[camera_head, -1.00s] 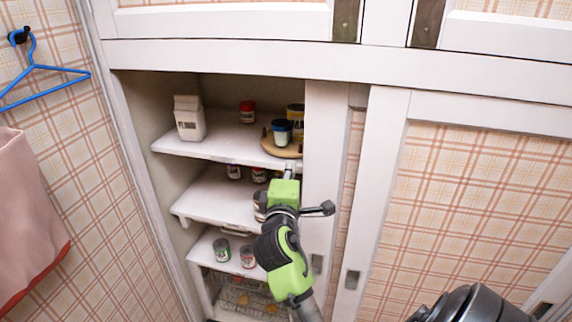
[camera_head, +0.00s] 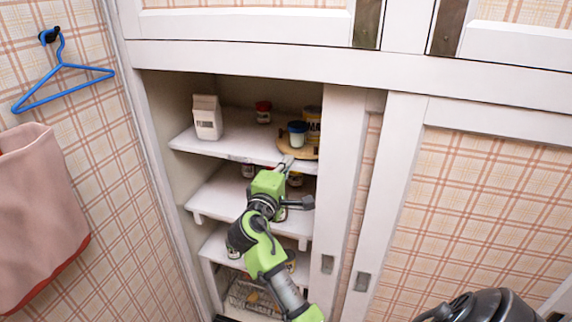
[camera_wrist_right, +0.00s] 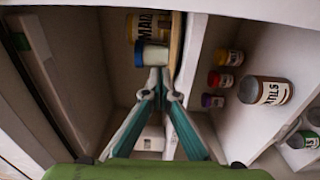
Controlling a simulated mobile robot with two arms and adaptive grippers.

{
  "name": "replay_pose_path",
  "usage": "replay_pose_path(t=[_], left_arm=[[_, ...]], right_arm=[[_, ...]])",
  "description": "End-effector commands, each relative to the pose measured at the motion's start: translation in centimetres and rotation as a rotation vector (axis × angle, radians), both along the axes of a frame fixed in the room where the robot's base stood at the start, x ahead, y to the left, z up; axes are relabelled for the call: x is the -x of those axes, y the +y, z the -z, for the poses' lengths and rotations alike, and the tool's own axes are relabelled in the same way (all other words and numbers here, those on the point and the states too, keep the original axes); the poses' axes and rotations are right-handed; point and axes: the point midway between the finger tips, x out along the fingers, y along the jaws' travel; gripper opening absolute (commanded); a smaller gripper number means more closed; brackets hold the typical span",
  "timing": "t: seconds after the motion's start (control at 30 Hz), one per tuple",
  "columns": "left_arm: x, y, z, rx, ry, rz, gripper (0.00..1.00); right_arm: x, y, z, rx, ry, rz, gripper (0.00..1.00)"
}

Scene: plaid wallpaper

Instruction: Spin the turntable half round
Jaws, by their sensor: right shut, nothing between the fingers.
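The turntable (camera_head: 311,155) is a round wooden disc on the top shelf, at its right end beside the white door. It carries a jar with a blue lid (camera_head: 297,134) and a yellow can (camera_head: 314,118). My right gripper (camera_head: 285,163) is shut and empty at the turntable's front left edge. In the right wrist view the fingertips (camera_wrist_right: 163,86) are close to the turntable (camera_wrist_right: 177,42), seen edge-on, and to the blue-lidded jar (camera_wrist_right: 155,56). I cannot tell whether they touch. My left gripper is out of view.
A white carton (camera_head: 208,118) and a red-lidded jar (camera_head: 263,112) stand on the top shelf (camera_head: 236,148). The lower shelf (camera_head: 222,198) holds several jars, partly hidden by my arm. The white sliding door (camera_head: 338,180) borders the opening on the right.

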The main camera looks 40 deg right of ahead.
Motion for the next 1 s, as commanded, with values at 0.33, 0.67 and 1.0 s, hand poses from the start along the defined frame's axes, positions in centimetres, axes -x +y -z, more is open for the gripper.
replay_pose_path(t=[0.33, 0.67, 1.0], left_arm=[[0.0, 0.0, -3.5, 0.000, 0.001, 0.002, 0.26], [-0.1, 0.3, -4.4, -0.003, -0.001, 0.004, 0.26], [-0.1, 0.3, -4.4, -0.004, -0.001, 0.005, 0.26]], right_arm=[[-1.6, -5.7, -0.4, 0.002, 0.005, 0.001, 0.00], [-0.2, -7.3, 0.0, 0.000, 0.000, -0.001, 0.00], [0.0, -7.5, 0.0, 0.000, 0.000, 0.000, 0.00]])
